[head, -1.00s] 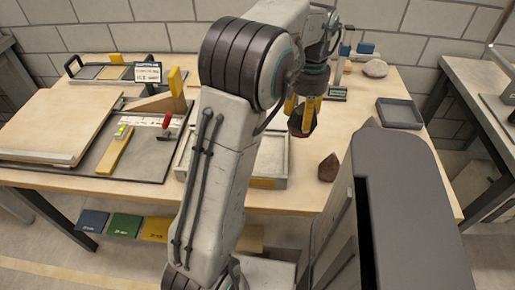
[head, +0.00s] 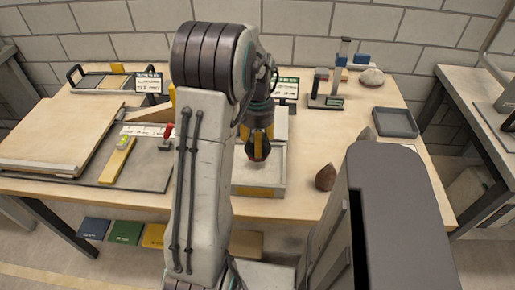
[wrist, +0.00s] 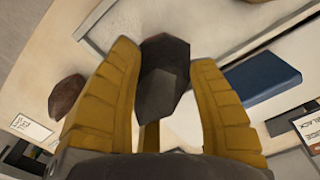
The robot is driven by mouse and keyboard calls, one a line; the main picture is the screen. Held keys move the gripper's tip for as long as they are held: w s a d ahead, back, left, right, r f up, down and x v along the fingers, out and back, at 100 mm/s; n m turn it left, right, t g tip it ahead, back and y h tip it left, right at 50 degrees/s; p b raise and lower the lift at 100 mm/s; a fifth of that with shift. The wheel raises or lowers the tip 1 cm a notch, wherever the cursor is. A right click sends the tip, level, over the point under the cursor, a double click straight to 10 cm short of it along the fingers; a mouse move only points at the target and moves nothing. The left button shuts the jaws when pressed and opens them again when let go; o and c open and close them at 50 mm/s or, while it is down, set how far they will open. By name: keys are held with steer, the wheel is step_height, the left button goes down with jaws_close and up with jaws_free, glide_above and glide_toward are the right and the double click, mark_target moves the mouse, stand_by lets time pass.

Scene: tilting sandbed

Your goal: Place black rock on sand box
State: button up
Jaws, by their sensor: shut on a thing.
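My gripper (head: 257,142) is shut on the black rock (head: 260,152), a dark faceted stone. In the wrist view the black rock (wrist: 165,80) sits between the two yellow fingers (wrist: 162,62). In the head view the rock appears in front of or above the sand box (head: 262,191), a pale shallow tray with a yellow front label. My arm hides the left part of the sand box. In the wrist view a tray edge (wrist: 100,18) passes behind the rock; the rock's height above it is hard to tell.
A brown rock (head: 325,177) stands right of the sand box. A grey tray (head: 396,122), a pale stone (head: 371,77) and a small stand (head: 328,100) lie farther right and back. A tilting board (head: 55,135) with a red-knobbed lever (head: 168,137) is at the left.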

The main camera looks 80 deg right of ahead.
steer(key=shift+f+p, duration=0.35)
steer(key=shift+f, duration=1.45)
steer(key=shift+f, duration=0.25)
steer(key=o, duration=1.1)
steer(key=shift+o, duration=0.2)
